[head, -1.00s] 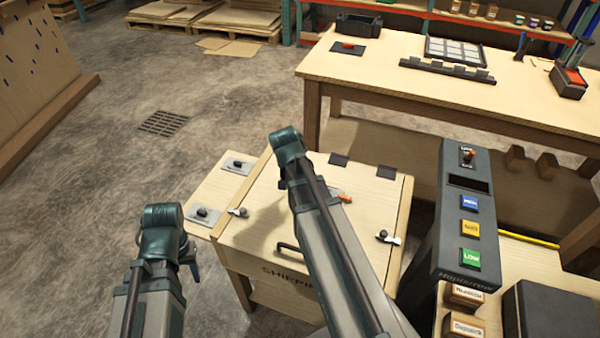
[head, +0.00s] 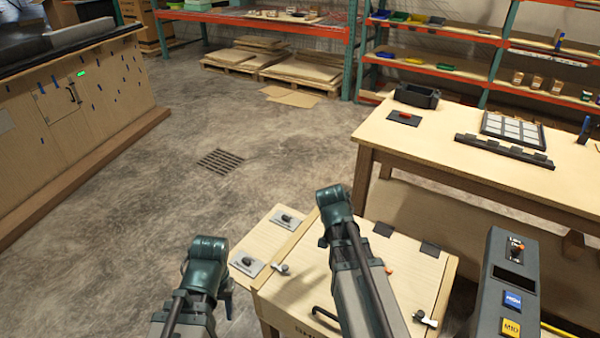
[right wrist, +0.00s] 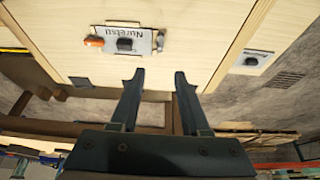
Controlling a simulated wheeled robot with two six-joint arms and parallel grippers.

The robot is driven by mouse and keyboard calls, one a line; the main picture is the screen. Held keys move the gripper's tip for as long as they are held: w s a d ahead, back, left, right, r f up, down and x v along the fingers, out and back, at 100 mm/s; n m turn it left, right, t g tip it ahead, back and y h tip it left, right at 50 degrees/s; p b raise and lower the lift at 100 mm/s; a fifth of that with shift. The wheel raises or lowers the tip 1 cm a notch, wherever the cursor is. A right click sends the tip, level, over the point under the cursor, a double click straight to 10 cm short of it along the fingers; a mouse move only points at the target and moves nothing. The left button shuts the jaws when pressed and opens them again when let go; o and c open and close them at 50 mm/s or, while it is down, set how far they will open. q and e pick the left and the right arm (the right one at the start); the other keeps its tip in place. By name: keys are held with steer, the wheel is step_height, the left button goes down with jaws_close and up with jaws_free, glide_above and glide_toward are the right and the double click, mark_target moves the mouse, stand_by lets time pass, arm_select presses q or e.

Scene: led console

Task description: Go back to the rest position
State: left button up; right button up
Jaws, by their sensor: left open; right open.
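My left arm comes up from the bottom of the head view, left of the wooden box. Only a small part of my left gripper (head: 228,298) shows behind that arm, and its fingertips are hidden. My right arm crosses over the box, and its gripper is hidden in the head view. In the right wrist view my right gripper (right wrist: 158,76) is open, with nothing between its fingers. A light wooden panel with a labelled metal plate (right wrist: 120,41), a dark knob and an orange part lies beyond the fingertips.
The wooden box (head: 400,262) stands under my right arm. A dark console (head: 488,310) with blue and yellow buttons is to its right. A workbench (head: 420,142) with trays stands behind. A wooden counter (head: 60,150) is at the left. The concrete floor between is clear around a drain grate (head: 220,161).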

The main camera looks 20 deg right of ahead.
steer(key=s+a+n+g+p, duration=0.1)
steer(key=s+a+n, duration=0.3)
steer(key=a, duration=0.4)
steer(key=s+a+n+g+y+p, duration=0.1)
steer(key=s+a+n, duration=0.3)
steer(key=a, duration=0.5)
steer(key=s+a+r+n+g+y, duration=0.1)
steer(key=s+a+n, duration=0.4)
steer(key=a, duration=0.3)
steer(key=shift+a+n+p, duration=0.15)
steer(key=shift+n+p, duration=0.25)
